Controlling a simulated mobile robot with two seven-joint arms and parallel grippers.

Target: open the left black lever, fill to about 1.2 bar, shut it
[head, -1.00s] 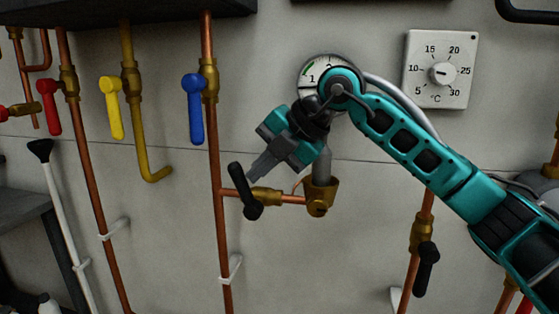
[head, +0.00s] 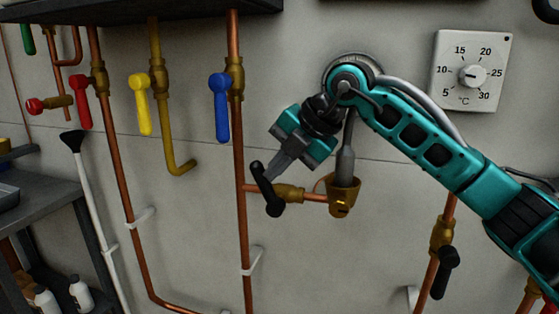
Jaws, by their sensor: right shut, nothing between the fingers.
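The left black lever (head: 262,182) sits on a brass valve (head: 289,193) in a short horizontal copper pipe. It stands nearly upright, tilted left at the top, across that pipe. My right gripper (head: 271,172) is shut and empty. Its fingertips are at the lever's upper right side, touching or very close; I cannot tell which. The round gauge (head: 352,58) shows only its rim; my right arm hides its dial and needle. A second black lever (head: 446,272) hangs down on a pipe at the lower right. My left gripper is out of view.
Blue (head: 221,108), yellow (head: 140,103) and red (head: 82,102) levers hang on pipes to the left. A brass cup-shaped fitting (head: 343,196) is right of the valve. A thermostat (head: 472,72) is at the upper right. A dark shelf (head: 40,203) stands at the left.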

